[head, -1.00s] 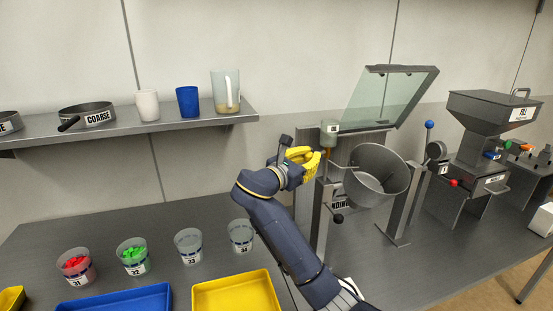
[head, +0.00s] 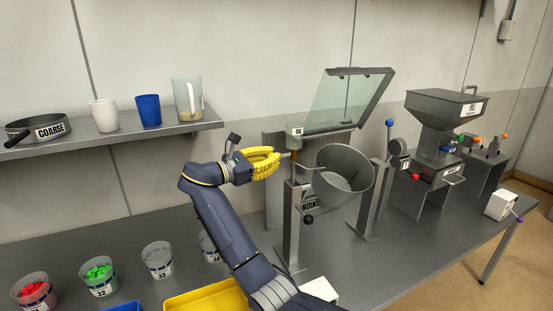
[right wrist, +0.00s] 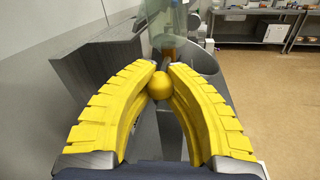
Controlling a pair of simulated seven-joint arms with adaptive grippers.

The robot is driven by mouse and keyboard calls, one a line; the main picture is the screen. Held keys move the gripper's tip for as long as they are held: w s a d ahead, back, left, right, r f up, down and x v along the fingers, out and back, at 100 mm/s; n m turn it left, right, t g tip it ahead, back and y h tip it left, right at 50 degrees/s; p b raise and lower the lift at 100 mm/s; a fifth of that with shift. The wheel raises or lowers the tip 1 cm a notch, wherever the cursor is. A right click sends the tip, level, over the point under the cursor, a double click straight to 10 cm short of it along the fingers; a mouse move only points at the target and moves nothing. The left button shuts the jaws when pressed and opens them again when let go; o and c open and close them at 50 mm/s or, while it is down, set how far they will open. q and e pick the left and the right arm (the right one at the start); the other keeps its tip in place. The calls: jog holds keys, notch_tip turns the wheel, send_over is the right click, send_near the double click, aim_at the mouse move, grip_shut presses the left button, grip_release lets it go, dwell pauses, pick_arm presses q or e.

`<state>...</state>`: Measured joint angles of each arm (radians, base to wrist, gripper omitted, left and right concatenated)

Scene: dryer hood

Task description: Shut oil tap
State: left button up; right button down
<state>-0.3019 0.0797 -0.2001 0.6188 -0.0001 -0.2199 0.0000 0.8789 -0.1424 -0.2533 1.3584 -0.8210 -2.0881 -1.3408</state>
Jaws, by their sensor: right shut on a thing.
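The small oil holder (head: 296,131), with a label that seems to read "OIL", sits at the top of the post left of the tilted drum. A short amber part (head: 294,149) hangs below it, and shows in the right wrist view (right wrist: 168,50) too. My right gripper (head: 282,156) is just left of and below the holder, its yellow fingers pointing right. In the right wrist view, the fingertips (right wrist: 161,75) close around a yellow ball knob (right wrist: 160,87), seemingly the tap's handle end. The knob is hidden in the head view. My left gripper is out of view.
The grey drum (head: 343,174) is close right of my right gripper, with a raised clear hood (head: 347,100) above. A shelf (head: 180,134) with a jug (head: 188,100) and cups is at the left. Labelled cups (head: 157,262) stand below it.

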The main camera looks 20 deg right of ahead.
jog(key=shift+a+r, duration=0.1)
jog(key=shift+r, duration=0.2)
jog(key=c, duration=1.5)
grip_release()
jog(key=shift+a, duration=0.1)
jog(key=o, duration=0.4)
jog(key=shift+f, duration=0.2)
jog(key=shift+c, duration=0.2)
jog(key=s+a, duration=0.1)
jog(key=a, duration=0.6)
jog(key=shift+s, duration=0.2)
jog(key=shift+a, duration=0.1)
